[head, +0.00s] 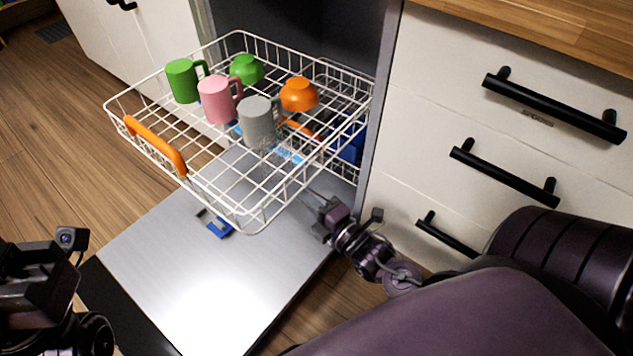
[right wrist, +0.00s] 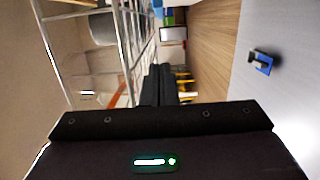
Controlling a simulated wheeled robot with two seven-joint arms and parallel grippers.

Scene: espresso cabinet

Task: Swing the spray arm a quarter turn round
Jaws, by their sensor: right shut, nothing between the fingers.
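The white wire rack (head: 215,185) is pulled out over the open dishwasher door. Through its wires I see a light-blue strip (head: 285,152) and an orange piece (head: 300,129); I cannot tell whether either is the spray arm, as wires and mugs cover much of them. My right gripper (head: 322,203) is low beside the rack's front right corner, just below the rim level, shut and empty. Its dark fingers (right wrist: 160,85) lie together in the right wrist view, pointing along the rack's underside. My left gripper (head: 40,285) is at the lower left, away from the rack; its fingers are unclear.
Green, pink and grey mugs (head: 217,100) and green and orange bowls (head: 299,94) sit upside down in the rack. The rack has an orange handle (head: 155,145). The door (head: 190,285) lies flat with a blue-marked part (head: 220,229). Drawers (head: 430,130) close off the right.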

